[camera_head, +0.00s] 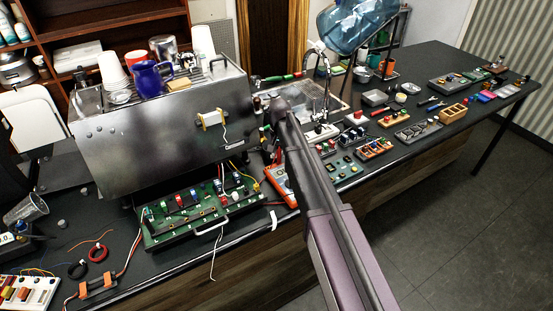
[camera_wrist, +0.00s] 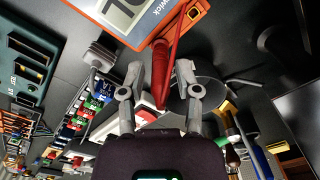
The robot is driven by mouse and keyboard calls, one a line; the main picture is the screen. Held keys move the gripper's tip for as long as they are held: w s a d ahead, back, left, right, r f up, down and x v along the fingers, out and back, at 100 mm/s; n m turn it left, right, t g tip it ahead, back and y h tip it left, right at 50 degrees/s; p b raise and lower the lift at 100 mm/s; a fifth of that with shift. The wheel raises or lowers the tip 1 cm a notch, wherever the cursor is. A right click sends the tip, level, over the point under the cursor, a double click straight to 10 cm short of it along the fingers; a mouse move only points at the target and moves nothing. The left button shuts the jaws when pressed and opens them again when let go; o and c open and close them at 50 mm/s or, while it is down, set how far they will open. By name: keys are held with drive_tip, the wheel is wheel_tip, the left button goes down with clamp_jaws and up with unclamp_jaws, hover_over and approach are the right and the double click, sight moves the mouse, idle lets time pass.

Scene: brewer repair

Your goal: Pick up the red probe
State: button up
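The red probe (camera_wrist: 161,76) shows in the middle of the wrist view as a tapered red handle, close to the left finger. I cannot tell whether either finger touches the red handle. An orange multimeter (camera_wrist: 132,15) with a grey display lies just beyond the fingertips; it also shows in the head view (camera_head: 281,185). My arm hides most of the probe there.
A large metal brewer (camera_head: 160,120) stands left of my arm, with cups and a blue jug (camera_head: 147,80) on top. A green circuit board (camera_head: 200,207) lies before it. Several small modules and trays crowd the black counter on the right. A faucet (camera_head: 319,60) stands behind.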

sight(279, 148)
clamp_jaws()
drive_tip(key=shift+r, duration=0.15)
wheel_tip(279, 148, up, 10)
drive_tip(key=p, duration=1)
idle(0.7)
drive_tip(key=shift+f, duration=0.25)
wheel_tip(279, 148, down, 7)
drive_tip(key=b, duration=0.7)
drive_tip(key=shift+w+r, duration=0.1)
drive_tip(key=shift+r, duration=0.05)
